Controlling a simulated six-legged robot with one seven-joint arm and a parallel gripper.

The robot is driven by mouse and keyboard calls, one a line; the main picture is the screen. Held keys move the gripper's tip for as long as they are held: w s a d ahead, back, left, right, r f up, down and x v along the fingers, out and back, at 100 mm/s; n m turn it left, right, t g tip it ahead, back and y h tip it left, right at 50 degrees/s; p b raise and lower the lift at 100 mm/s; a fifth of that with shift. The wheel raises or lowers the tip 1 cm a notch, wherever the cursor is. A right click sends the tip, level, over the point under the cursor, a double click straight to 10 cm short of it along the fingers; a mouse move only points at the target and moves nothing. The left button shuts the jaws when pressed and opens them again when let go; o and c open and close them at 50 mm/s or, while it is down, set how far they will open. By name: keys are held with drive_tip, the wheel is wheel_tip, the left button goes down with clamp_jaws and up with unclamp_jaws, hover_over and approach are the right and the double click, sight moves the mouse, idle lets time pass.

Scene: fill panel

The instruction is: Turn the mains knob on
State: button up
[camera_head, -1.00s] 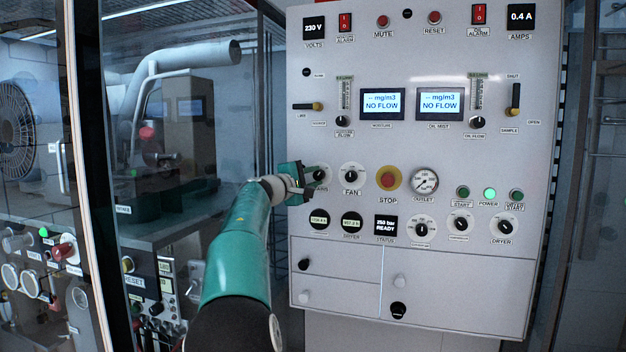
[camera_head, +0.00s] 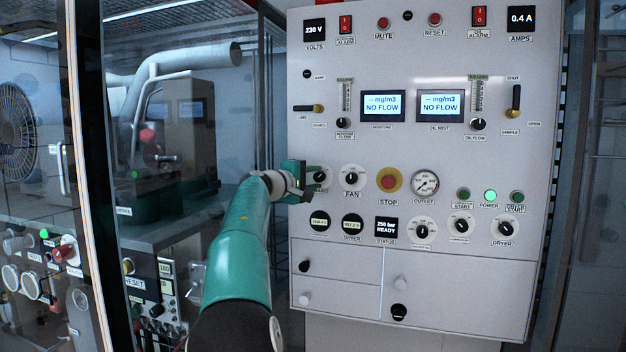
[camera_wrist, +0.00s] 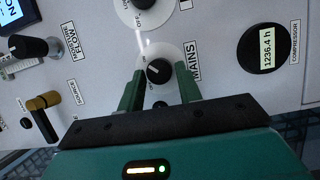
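The mains knob (camera_wrist: 158,71) is a black knob with a white pointer line on a round white dial, beside the label MAINS. In the wrist view my gripper (camera_wrist: 160,86) is open, with one green finger on each side of the knob's lower edge. I cannot tell whether the fingers touch it. In the head view the mains knob (camera_head: 320,177) is at the left of the panel's knob row, partly behind my gripper (camera_head: 312,182). The lit green POWER lamp (camera_head: 490,196) is on the right of the panel.
The fan knob (camera_head: 351,178) is just right of the mains knob, and the red stop button (camera_head: 388,181) is further right. Round displays (camera_head: 319,222) sit below. A brass-ended source lever (camera_wrist: 42,103) is near my gripper in the wrist view. A glass enclosure stands left.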

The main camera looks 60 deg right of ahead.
drive_tip(key=shift+o, duration=1.1)
drive_tip(key=shift+r, duration=0.15)
